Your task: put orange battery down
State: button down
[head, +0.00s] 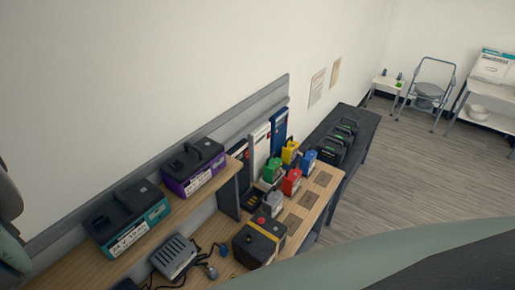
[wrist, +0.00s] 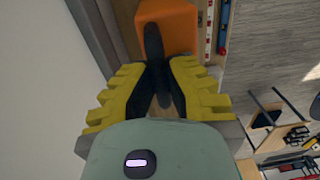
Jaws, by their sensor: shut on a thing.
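The orange battery (wrist: 166,24) shows at the top of the wrist view, with a black handle (wrist: 153,45) running toward me. My gripper (wrist: 158,82), with yellow stepped fingers, is shut on that handle, one finger on each side. I cannot make out the orange battery or my gripper in the head view.
A teal battery (head: 127,219) and a purple battery (head: 193,167) stand on the raised wooden shelf (head: 150,245). Square marked patches (head: 307,199) lie bare. A dark bench (head: 365,122) stands beyond.

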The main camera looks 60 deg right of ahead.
jog(key=shift+a+r, duration=0.1)
jog(key=c, duration=1.1)
grip_release()
jog(key=shift+c, duration=0.2)
jog(key=shift+w+r+b, duration=0.15)
jog(key=shift+r+b, duration=0.9)
jog(key=shift+r, duration=0.05)
jog(key=r, duration=0.7)
jog(key=shift+w+d, duration=0.15)
jog(key=shift+d, duration=0.05)
jog(key=shift+r+b, duration=0.4)
jog(key=shift+r, duration=0.95)
jog(key=shift+a, duration=0.1)
